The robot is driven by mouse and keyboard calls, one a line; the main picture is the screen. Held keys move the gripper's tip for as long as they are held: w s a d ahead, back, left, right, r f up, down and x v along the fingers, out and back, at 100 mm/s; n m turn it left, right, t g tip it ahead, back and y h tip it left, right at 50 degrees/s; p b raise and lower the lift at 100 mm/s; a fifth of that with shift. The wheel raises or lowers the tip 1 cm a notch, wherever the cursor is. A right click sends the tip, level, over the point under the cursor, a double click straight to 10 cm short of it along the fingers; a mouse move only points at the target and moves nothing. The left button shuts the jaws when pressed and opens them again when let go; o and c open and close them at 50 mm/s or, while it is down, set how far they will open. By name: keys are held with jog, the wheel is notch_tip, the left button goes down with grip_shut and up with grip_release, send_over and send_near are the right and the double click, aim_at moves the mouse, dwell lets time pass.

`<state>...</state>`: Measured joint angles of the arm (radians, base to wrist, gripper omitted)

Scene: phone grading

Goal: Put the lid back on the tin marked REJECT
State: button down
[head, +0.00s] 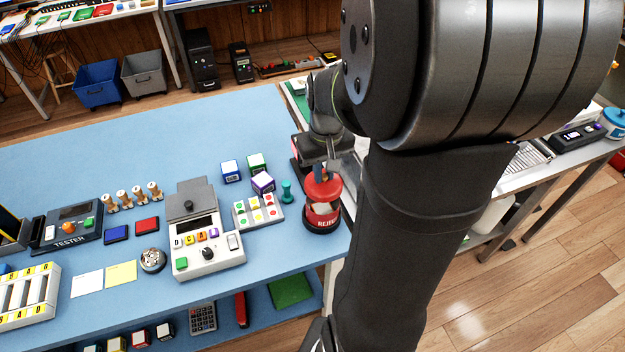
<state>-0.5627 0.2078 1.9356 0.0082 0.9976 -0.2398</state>
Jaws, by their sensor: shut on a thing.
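The tin marked REJECT (322,225) is round and dark red and stands near the right end of the blue bench. Its mouth is partly uncovered, and something pale shows inside. The red lid (323,189) is above the tin, with a visible gap at the front. I cannot tell whether its back edge touches the rim. My gripper (320,172) points down from above and is shut on the lid at its top. My arm comes in from the right and hides the area just right of the tin.
A teal stamp-like piece (287,191) and a tray of coloured buttons (258,211) stand close left of the tin. Several small cubes (263,183) sit behind them. A grey grading device (205,245) is farther left. The bench's right edge is close to the tin.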

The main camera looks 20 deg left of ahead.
jog(key=shift+f, duration=3.1)
jog(key=shift+f, duration=0.15)
jog(key=c, duration=0.8)
grip_release()
jog(key=shift+r, duration=3.55)
grip_shut()
